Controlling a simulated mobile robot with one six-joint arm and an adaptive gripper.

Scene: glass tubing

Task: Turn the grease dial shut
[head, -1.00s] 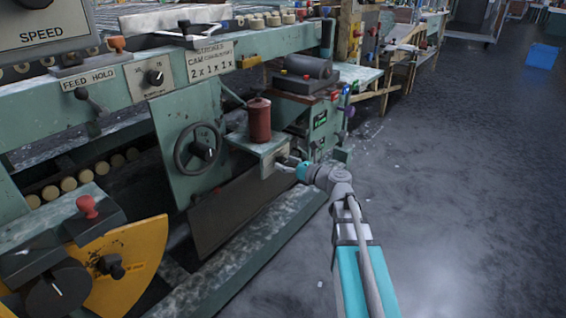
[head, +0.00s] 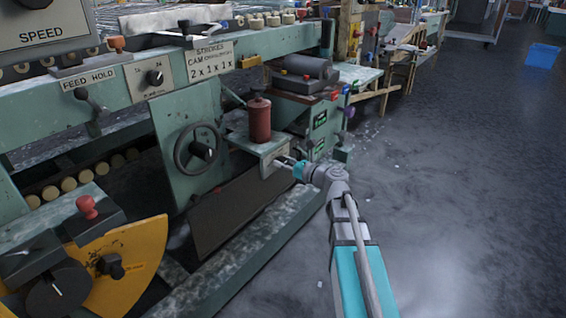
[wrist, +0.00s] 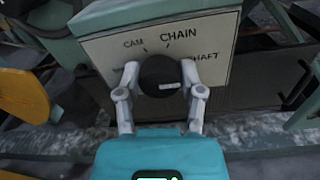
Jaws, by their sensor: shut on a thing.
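The grease dial (wrist: 160,75) is a round black knob on a pale plate (wrist: 219,44) in the wrist view. The plate reads CAM, CHAIN and SHAFT around the knob; any marking at the left is covered by a finger. A white mark on the knob lies right of and below its middle, running nearly level across the picture, on the SHAFT side. My gripper (wrist: 161,84) is shut on the dial, one finger on each side. In the head view my gripper (head: 282,162) is at the small box under the red canister, and the knob is mostly hidden.
The red canister (head: 260,120) stands on the shelf above the dial box. A handwheel (head: 198,149) is to its left, and a long green rail (head: 255,246) runs low in front of the machine.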

